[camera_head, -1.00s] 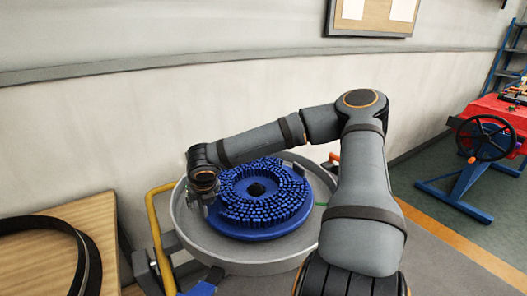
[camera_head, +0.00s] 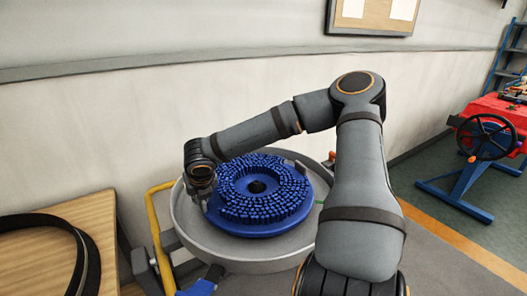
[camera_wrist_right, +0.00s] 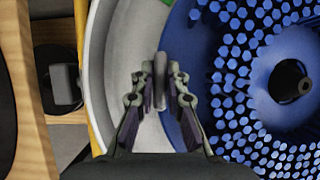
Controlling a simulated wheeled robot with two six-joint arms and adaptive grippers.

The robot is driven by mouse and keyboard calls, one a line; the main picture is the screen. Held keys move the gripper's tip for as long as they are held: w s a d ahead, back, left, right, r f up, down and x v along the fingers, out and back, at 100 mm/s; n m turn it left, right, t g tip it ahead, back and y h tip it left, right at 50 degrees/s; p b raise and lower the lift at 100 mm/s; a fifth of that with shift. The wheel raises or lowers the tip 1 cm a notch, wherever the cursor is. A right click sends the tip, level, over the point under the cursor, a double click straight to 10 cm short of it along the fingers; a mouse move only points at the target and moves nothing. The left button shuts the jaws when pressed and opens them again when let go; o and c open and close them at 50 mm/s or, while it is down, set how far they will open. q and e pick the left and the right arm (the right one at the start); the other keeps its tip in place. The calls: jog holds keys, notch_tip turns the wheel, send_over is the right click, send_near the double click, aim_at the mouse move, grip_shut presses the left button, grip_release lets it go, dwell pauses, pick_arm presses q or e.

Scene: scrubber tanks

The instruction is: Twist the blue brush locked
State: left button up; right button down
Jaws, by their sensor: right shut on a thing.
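The blue brush (camera_head: 292,208) is a round disc with bristles facing up and a dark centre hole. It lies in a round grey tray (camera_head: 262,266). It fills the right side of the right wrist view (camera_wrist_right: 245,85). A grey upright tab (camera_wrist_right: 161,80) stands at its rim. A similar grey tab (camera_head: 300,168) shows at the far side. My right gripper (camera_head: 206,203) is at the left rim of the brush. In the right wrist view its fingers (camera_wrist_right: 160,88) straddle the near tab and are shut on it. My left gripper is not in view.
A yellow bar (camera_head: 158,240) runs beside the tray on the left. A wooden table (camera_head: 95,215) with a black ring (camera_head: 88,262) stands further left. The wall is close behind. A red and blue stand with a black handwheel (camera_head: 486,137) is at the far right.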

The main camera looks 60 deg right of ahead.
jog(key=shift+w+d, duration=0.2)
jog(key=shift+w, duration=0.1)
jog(key=shift+w+d+m, duration=0.1)
jog(key=shift+m, duration=0.2)
jog(key=shift+w+d+m, duration=0.2)
jog(key=shift+w+m, duration=0.2)
jog(key=shift+w, duration=0.05)
jog(key=shift+d, duration=0.1)
jog(key=shift+w+d+m+g+h+p, duration=0.5)
jog(key=shift+w+d+m+h+p, duration=0.1)
jog(key=shift+w+d+m+p, duration=0.35)
jog(key=shift+w+a, duration=0.1)
